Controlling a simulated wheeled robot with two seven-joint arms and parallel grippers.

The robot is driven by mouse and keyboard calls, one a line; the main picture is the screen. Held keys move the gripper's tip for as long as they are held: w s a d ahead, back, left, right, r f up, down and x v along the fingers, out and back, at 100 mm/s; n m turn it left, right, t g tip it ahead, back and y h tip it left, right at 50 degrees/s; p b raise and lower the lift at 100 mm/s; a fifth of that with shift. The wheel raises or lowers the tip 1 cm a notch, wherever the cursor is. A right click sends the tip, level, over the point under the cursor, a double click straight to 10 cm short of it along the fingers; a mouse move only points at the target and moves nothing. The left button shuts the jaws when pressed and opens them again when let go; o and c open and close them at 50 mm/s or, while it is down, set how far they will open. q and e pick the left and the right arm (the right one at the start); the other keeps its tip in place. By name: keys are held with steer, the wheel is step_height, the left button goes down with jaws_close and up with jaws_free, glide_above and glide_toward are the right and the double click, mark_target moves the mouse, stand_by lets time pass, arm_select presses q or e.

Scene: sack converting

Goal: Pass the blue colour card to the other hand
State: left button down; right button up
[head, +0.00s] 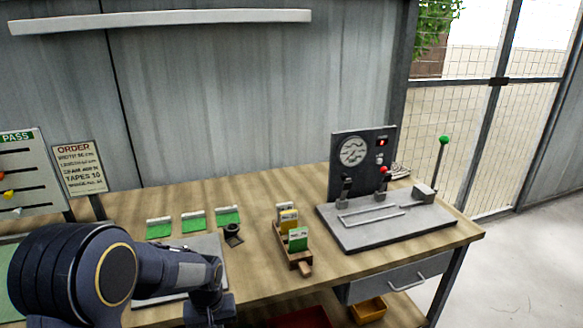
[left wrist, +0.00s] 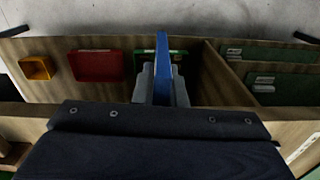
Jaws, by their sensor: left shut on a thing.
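The blue colour card (left wrist: 163,60) shows nearly edge-on in the left wrist view, standing up between the two grey fingers of my left gripper (left wrist: 163,88). The fingers are shut on it. In the head view my left arm comes in from the lower left, and its wrist end (head: 208,306) is over the near edge of the bench. The blue card cannot be seen in the head view. My right gripper is in neither view.
On the bench (head: 270,200) a wooden rack (head: 305,268) holds white, yellow and green cards. Several green-and-white packets (head: 194,222) lie behind my arm. A gauge machine (head: 385,225) stands at the right. A red bin (left wrist: 97,65) and a yellow bin (left wrist: 38,68) are below.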

arm_select(q)
steer(key=a+f+m, duration=0.1)
steer(key=s+a+f+m, duration=0.1)
steer(key=f, duration=0.1)
steer(key=shift+s+m, duration=0.2)
steer(key=shift+m, duration=0.2)
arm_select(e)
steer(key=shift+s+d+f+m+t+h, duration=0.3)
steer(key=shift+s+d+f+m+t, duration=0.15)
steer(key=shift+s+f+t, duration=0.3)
